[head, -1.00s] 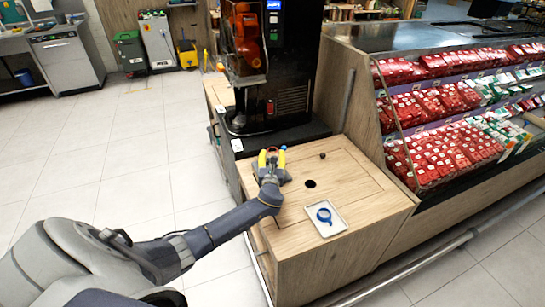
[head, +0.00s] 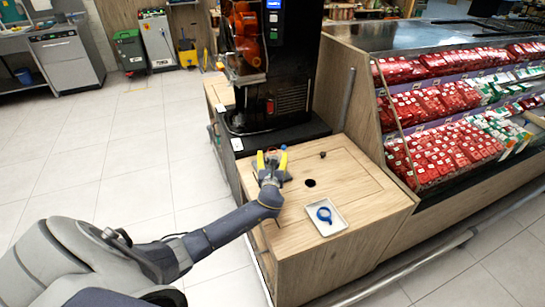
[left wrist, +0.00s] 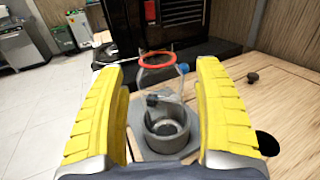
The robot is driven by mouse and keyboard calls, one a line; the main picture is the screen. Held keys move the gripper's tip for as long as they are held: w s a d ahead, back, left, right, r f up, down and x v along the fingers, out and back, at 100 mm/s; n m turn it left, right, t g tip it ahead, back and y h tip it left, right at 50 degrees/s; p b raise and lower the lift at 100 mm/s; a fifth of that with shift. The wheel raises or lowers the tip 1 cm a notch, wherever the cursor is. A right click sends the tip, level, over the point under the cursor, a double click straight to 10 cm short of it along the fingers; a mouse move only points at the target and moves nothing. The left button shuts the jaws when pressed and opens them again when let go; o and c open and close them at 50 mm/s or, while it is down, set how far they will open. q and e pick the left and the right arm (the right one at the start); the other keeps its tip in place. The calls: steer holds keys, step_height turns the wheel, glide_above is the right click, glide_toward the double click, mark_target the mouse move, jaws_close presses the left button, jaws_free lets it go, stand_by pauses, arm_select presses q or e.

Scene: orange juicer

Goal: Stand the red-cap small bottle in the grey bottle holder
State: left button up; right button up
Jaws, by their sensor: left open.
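The grey bottle holder (left wrist: 143,142) stands on the wooden counter (head: 355,190), with a round cup in its middle. A red ring (left wrist: 156,53) on thin supports and a blue knob (left wrist: 183,68) show above the cup. My left gripper (head: 271,155) is open and empty at the holder. In the left wrist view its yellow fingers (left wrist: 163,92) are on either side of the cup, nearer the camera. I cannot make out a red-cap small bottle in either view. My right gripper is not in view.
A white tray (head: 340,227) with a blue ring (head: 324,215) lies on the counter's front part. A dark round hole (head: 310,183) and a small black knob (head: 323,154) are nearby. The black juicer machine (head: 285,70) stands behind; a chilled display (head: 450,130) is at the right.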

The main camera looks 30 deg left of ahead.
arm_select(q)
steer(key=v, duration=1)
steer(key=shift+s, duration=0.3)
steer(key=shift+d, duration=0.15)
steer(key=s+d+f+n+g+h, duration=0.1)
steer(key=s+d+f+n+g, duration=0.15)
steer(key=s+n, duration=0.7)
steer(key=s+d+f+n+g+h, duration=0.1)
steer(key=s+d+n+g+h, duration=0.15)
steer(key=s+n, duration=0.65)
steer(key=s+d+f+n+g+h, duration=0.15)
steer(key=s+n+g, duration=0.3)
steer(key=s, duration=0.95)
steer(key=s+d+f+g+h, duration=0.1)
steer(key=d+f, duration=0.2)
steer(key=f, duration=1.2)
steer(key=s+d+f+g+h, duration=0.1)
steer(key=d+f, duration=0.2)
steer(key=f, duration=1.2)
steer(key=s+f+n+g+h, duration=0.2)
steer(key=s+f+n+g, duration=0.1)
steer(key=s+f, duration=1.8)
steer(key=shift+s+f, duration=0.3)
steer(key=shift+s, duration=0.35)
